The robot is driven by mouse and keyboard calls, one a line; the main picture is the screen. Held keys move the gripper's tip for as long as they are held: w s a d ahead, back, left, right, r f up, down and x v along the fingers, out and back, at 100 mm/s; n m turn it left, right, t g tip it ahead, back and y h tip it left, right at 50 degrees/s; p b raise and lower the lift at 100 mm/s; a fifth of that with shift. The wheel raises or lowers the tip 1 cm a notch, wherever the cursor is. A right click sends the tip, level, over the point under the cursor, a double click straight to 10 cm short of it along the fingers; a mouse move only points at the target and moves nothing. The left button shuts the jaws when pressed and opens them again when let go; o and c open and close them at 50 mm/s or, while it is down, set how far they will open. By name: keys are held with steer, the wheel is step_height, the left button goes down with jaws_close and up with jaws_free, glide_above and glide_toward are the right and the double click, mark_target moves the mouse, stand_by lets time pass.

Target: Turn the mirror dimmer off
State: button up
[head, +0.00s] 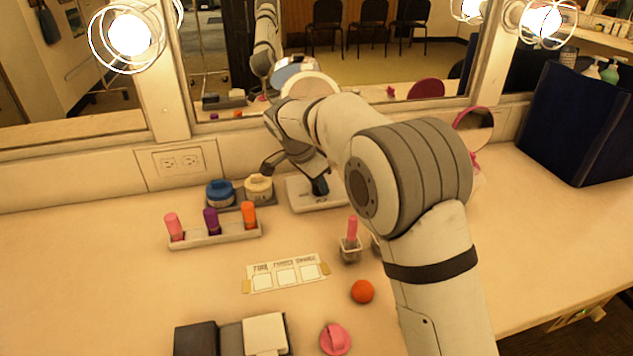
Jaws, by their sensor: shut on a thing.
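My gripper (298,168) is low over a pale flat base (322,204) at the back of the counter, below the wall mirror. A small dark upright piece (320,187) stands on that base by my jaws and looks like the dimmer knob. My gripper is shut at it, though my wrist and jaws hide most of the contact. The knob's setting cannot be read. A round pale-rimmed disc (310,84) shows behind my wrist. The mirror bulbs, left (129,34) and right (541,20), are lit.
Left of the base are a blue jar (220,193) and a cream jar (258,188), with a lipstick rack (215,235) in front. A cup (350,249), orange ball (362,291) and label card (287,273) lie nearer. A dark blue bin (577,122) stands right.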

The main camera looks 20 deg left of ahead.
steer(key=o, duration=1)
steer(key=shift+r, duration=0.1)
steer(key=shift+s+a+r, duration=0.15)
steer(key=shift+r, duration=0.15)
steer(key=v, duration=0.2)
steer(key=shift+s+a+r+p, duration=0.15)
steer(key=shift+s+r+p, duration=0.1)
steer(key=shift+s+p, duration=0.05)
steer(key=s+a, duration=0.2)
steer(key=s, duration=0.1)
steer(key=s+a, duration=0.2)
steer(key=s, duration=0.1)
steer(key=s+a, duration=0.3)
steer(key=shift+s+f+p, duration=0.1)
steer(key=shift+f+p, duration=0.1)
steer(key=shift+p, duration=0.15)
steer(key=shift+d, duration=0.1)
